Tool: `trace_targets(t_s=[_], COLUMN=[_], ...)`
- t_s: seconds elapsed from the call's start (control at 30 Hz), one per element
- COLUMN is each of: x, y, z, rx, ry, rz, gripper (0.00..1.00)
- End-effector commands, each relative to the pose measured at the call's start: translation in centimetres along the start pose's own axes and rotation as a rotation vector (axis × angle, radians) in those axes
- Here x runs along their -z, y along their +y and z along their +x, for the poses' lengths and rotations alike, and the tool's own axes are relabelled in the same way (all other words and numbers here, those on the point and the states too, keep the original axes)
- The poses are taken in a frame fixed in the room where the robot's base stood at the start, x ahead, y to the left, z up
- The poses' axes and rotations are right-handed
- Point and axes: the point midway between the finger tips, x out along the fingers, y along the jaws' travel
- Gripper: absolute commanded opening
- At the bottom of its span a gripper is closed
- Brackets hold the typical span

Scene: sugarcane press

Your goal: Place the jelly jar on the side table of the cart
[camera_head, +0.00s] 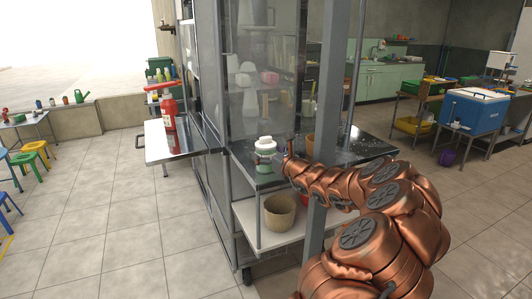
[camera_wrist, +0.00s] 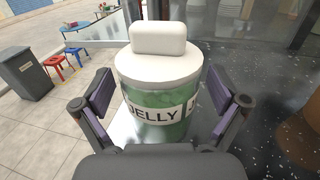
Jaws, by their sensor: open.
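The jelly jar (camera_wrist: 155,100) is green with a "JELLY" label and a white lid topped by a white block. It stands upright on the cart's dark speckled counter (camera_wrist: 285,115). In the head view, the jar (camera_head: 265,150) is near the counter's front left corner. My gripper (camera_wrist: 158,98) is open, with one finger on each side of the jar; contact is not clear. In the head view, my gripper (camera_head: 284,152) is at the jar's right, partly hidden.
Glass panels (camera_head: 258,60) and a grey post (camera_head: 336,110) rise close to the jar and my arm. Open tiled floor lies to the left.

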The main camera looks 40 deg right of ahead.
Motion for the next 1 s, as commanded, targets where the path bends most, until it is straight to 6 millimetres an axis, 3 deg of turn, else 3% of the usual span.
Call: trace_targets(t_s=[0.17, 0.6, 1.0], x=[-0.3, -0.2, -0.2], y=[-0.1, -0.2, -0.2], z=[-0.4, -6.6, -10.9], rx=[0.002, 0.005, 0.003], ry=[-0.001, -0.001, 0.0], rz=[0.001, 0.001, -0.001], gripper=[0.97, 0.97, 0.97])
